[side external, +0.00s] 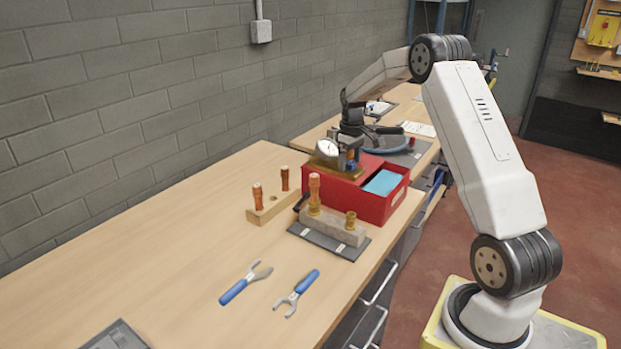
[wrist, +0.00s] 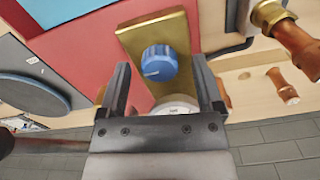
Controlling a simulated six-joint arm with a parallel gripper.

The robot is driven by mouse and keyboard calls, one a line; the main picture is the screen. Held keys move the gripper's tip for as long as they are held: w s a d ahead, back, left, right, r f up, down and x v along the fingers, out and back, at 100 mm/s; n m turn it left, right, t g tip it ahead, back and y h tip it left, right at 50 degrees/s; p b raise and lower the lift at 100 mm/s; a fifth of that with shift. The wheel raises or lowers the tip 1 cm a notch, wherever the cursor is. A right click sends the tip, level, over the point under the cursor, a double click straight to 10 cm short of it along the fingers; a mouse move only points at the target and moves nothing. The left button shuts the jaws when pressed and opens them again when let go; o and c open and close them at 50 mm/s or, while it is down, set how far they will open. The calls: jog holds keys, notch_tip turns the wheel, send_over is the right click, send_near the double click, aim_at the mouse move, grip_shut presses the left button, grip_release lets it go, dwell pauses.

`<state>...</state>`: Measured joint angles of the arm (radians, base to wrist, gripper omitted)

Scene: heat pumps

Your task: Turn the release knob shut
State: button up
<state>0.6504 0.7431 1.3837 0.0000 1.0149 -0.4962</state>
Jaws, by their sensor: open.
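The release knob (wrist: 159,63) is a ribbed blue knob with a pale mark on its face. My gripper (wrist: 161,68) is open, with one dark finger on each side of the knob and visible gaps between. I cannot tell how deep the fingers reach around it. A round white gauge (side external: 328,148) stands by the block; in the wrist view it is mostly hidden behind my gripper. In the side view my gripper (side external: 351,152) is above the block, partly hiding the knob.
The red box (side external: 371,207) holds a light blue panel (side external: 384,182). A grey block with brass fittings (side external: 332,226) stands in front, and a wooden block with copper pieces (side external: 268,209) to the left.

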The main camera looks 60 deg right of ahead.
aim_at(348, 163)
jog(key=n, duration=0.4)
notch_tip(348, 163, up, 8)
jog(key=shift+f, duration=0.15)
jog(key=shift+w+a, duration=0.1)
jog(key=shift+a, duration=0.3)
jog(key=s+a+f, duration=0.2)
jog(key=s+a, duration=0.1)
jog(key=a, duration=0.6)
jog(key=s+a+f+m+t, duration=0.1)
jog(key=s+a+f, duration=0.1)
jog(key=a, duration=0.7)
jog(key=s+a+f+t, duration=0.1)
jog(key=s+a, duration=0.3)
jog(key=a, duration=0.6)
jog(key=shift+s+f+m, duration=0.35)
jog(key=shift+f+m, duration=0.05)
jog(key=shift+f, duration=0.4)
